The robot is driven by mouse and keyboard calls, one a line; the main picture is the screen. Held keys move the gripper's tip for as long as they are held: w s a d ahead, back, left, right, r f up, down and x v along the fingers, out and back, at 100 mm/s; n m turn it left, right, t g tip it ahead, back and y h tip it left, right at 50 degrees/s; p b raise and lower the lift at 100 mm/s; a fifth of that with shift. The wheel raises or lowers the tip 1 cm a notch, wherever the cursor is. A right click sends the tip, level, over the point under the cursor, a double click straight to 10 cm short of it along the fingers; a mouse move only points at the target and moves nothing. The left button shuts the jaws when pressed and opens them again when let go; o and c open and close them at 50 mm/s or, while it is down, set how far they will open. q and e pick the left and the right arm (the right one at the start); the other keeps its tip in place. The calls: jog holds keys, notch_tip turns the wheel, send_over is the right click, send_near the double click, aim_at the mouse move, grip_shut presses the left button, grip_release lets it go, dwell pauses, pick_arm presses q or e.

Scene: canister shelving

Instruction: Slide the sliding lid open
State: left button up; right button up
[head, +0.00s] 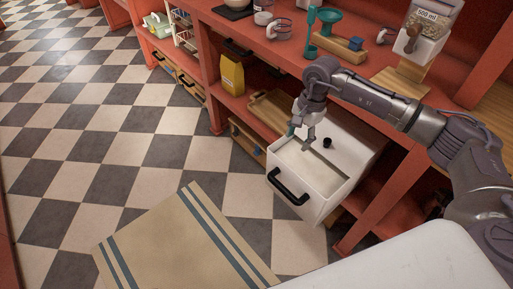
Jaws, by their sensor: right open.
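A white box (331,193) stands in the shelf unit, with a black bar handle (290,188) on its front face. Its sliding lid (346,143) is the white top panel with a small black knob (327,142). A paler area lies at the front of the top, bounded by a dark diagonal strip; I cannot tell how far the lid is open. My right gripper (302,133) is over the box's back left part, left of the knob, with its fingers apart and nothing visible between them. Whether a fingertip touches the box is unclear. My left gripper is out of view.
Red shelving (357,221) surrounds the box. A wooden tray (272,111) and a yellow bag (232,74) are on the shelf to the left. A teal-and-wood scale (343,45), glass jugs and a dispenser (428,30) stand on the counter above.

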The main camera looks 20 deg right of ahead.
jog(key=a+f+m+y, duration=0.1)
jog(key=a+y, duration=0.4)
jog(key=a, duration=0.8)
jog(key=shift+s+m+t+y, duration=0.3)
jog(key=shift+m, duration=0.5)
